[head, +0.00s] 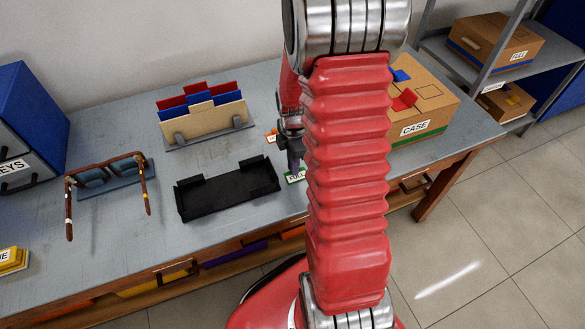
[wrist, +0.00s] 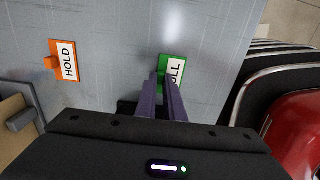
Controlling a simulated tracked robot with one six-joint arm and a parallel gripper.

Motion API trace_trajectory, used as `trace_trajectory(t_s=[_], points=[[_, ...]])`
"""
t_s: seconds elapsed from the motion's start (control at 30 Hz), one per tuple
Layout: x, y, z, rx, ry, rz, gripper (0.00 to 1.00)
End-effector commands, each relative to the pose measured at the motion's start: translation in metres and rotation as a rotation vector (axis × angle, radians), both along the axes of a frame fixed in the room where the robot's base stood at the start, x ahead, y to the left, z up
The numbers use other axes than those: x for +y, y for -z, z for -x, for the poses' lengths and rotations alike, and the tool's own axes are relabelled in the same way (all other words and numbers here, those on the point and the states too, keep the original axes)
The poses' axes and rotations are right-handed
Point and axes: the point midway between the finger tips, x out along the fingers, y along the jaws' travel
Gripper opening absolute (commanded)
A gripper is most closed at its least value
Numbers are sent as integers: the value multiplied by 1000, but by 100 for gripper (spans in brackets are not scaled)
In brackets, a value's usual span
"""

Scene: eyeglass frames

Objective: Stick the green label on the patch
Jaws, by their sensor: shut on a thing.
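The green label (wrist: 178,62), white-faced with partly hidden black lettering, is at the tips of my gripper (wrist: 162,80) in the wrist view. The dark fingers are shut on its near left part and cover some of it. In the head view the green label (head: 296,176) shows just below my gripper (head: 293,164), near the bench's front edge. I cannot tell if it touches the bench. A cardboard box marked CASE (head: 437,112) stands at the right, with outlined squares on top, one of which (head: 429,91) is bare; I cannot tell which is the patch.
An orange HOLD label (wrist: 68,61) lies on the bench (wrist: 110,30), left of the green one. A black tray (head: 228,188), a card holder (head: 204,118) and brown glasses on a stand (head: 115,178) are farther left. My red arm hides part of the box.

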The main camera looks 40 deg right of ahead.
Motion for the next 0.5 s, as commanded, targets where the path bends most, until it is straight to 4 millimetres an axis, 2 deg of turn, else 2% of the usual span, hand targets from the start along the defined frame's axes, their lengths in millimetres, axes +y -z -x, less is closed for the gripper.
trace_trajectory(t_s=[0.17,0.5], points=[[-1,-16,-1,-4,0,2,0],[-1,-70,-1,-5,0,2,0]])
